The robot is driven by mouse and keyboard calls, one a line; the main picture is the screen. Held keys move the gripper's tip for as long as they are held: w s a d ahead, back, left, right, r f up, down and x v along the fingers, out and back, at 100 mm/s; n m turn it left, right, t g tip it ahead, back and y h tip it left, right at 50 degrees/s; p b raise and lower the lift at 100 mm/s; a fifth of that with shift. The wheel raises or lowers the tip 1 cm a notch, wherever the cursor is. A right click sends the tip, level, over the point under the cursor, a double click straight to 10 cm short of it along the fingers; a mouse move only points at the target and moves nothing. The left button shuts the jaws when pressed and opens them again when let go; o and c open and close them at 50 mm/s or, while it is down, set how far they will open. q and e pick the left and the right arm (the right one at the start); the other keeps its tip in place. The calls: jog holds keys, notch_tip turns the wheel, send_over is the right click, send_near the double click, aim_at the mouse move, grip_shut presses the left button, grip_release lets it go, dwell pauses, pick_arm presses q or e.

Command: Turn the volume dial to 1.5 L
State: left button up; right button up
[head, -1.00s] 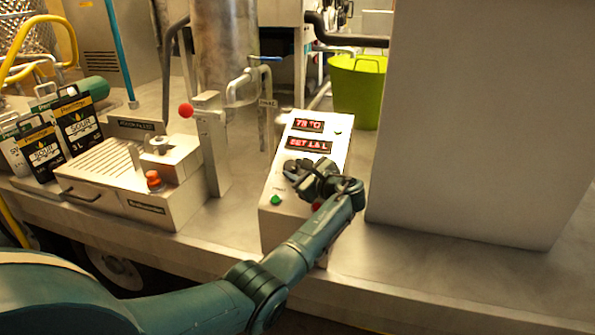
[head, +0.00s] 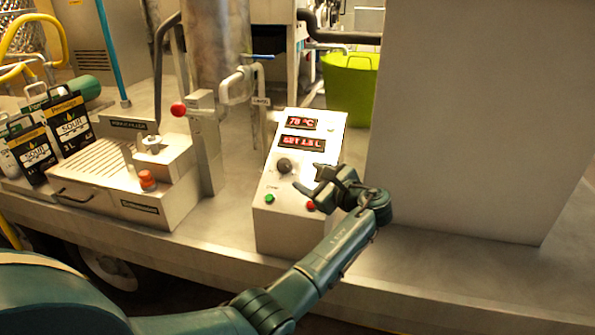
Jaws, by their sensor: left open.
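The control box (head: 268,222) is a white, sloped panel in the middle of the head view. Its dark round volume dial (head: 284,166) sits below two red displays. The upper display (head: 302,123) reads about 78 °C. The lower display (head: 302,143) shows SET and a litre value, perhaps 1.5 L, too blurred to be sure. My left gripper (head: 309,181) is open and empty, just right of and below the dial, apart from it in the picture. My right gripper is not in view.
A green button (head: 269,198) and a red button (head: 311,206) sit low on the panel, the red one close to my gripper. A large grey block (head: 465,120) stands to the right. A pouch filler (head: 135,190) with a red-knobbed lever (head: 178,109) stands to the left.

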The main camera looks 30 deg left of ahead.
pick_arm(q)
jog(key=v, duration=0.4)
jog(key=shift+s+d, duration=0.1)
jog(key=shift+d, duration=0.2)
